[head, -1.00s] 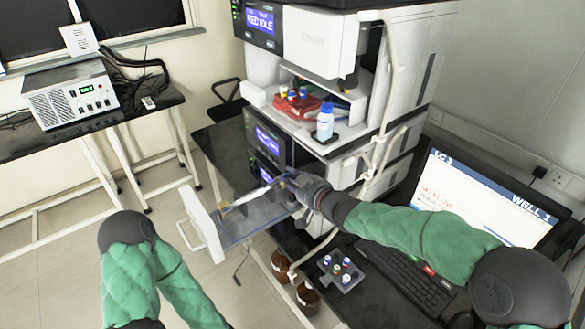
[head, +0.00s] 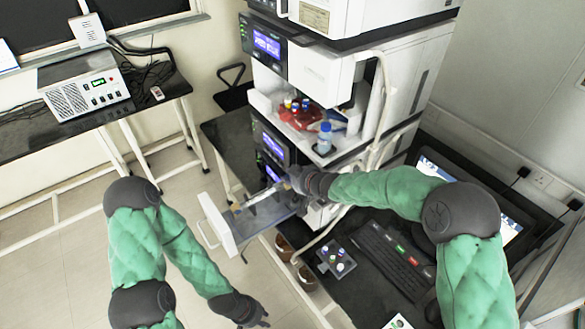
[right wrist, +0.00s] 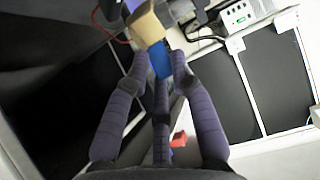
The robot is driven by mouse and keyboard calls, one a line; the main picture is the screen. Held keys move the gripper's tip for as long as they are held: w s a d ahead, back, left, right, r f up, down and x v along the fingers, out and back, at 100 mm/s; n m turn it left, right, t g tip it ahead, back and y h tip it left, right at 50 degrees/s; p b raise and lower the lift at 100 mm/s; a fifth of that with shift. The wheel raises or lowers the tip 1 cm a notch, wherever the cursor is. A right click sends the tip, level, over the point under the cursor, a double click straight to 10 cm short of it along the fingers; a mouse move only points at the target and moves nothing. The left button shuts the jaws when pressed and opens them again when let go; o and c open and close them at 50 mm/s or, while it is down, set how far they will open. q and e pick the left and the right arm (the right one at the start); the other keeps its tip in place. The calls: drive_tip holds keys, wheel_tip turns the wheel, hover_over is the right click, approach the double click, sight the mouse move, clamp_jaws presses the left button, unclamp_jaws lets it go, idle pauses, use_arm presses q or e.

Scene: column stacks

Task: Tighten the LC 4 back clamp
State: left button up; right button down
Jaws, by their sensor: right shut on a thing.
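The pulled-out drawer (head: 222,226) at the lower front of the instrument stack has a white front panel. A pale rod-like part (head: 257,196) lies across it. My right gripper (head: 280,187) reaches in over the drawer from the right. In the right wrist view my right gripper (right wrist: 160,68) is shut on a blue piece (right wrist: 160,58), with a tan block (right wrist: 147,24) just beyond it. I cannot tell which clamp this is, and no LC 4 label is readable. My left gripper (head: 262,318) is low in the head view, apart from the drawer; its fingers are too small to judge.
A shelf above the drawer holds a blue-capped bottle (head: 324,138) and a red tray (head: 299,117) of vials. A vial rack (head: 337,262), keyboard (head: 398,255) and monitor (head: 510,228) stand to the right. A power supply box (head: 85,86) sits on the left bench.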

drive_tip(key=shift+w+a+r+g+h+p, duration=0.35)
drive_tip(key=shift+g+p, duration=0.3)
drive_tip(key=shift+p, duration=2.6)
drive_tip(key=shift+w+a+r+g+h+p, duration=0.15)
drive_tip(key=shift+w+a+g+h+p, duration=0.3)
drive_tip(key=shift+p, duration=2.8)
drive_tip(key=shift+w+a+r+g+h+p, duration=0.35)
drive_tip(key=shift+g+h+p, duration=0.35)
drive_tip(key=shift+p, duration=2.55)
drive_tip(key=shift+w+f+g+p, duration=0.3)
drive_tip(key=shift+g+p, duration=0.3)
drive_tip(key=shift+p, duration=0.3)
drive_tip(key=shift+w+a+f+g+h, duration=0.1)
drive_tip(key=shift+w+a+g+h, duration=0.1)
drive_tip(key=shift+g+h, duration=0.25)
drive_tip(key=shift+w+a+f+g+h+b, duration=0.1)
drive_tip(key=shift+w+f+g+h+b, duration=0.2)
drive_tip(key=shift+b, duration=0.3)
drive_tip(key=g+h+b, duration=0.1)
drive_tip(key=b, duration=0.1)
drive_tip(key=shift+w+a+f+b, duration=0.1)
drive_tip(key=shift+a+f+b, duration=0.1)
drive_tip(key=shift+b, duration=0.2)
drive_tip(key=shift+a+g+h+b, duration=0.15)
drive_tip(key=shift+g+h+b, duration=0.45)
drive_tip(key=shift+b, duration=0.85)
drive_tip(key=shift+f, duration=0.1)
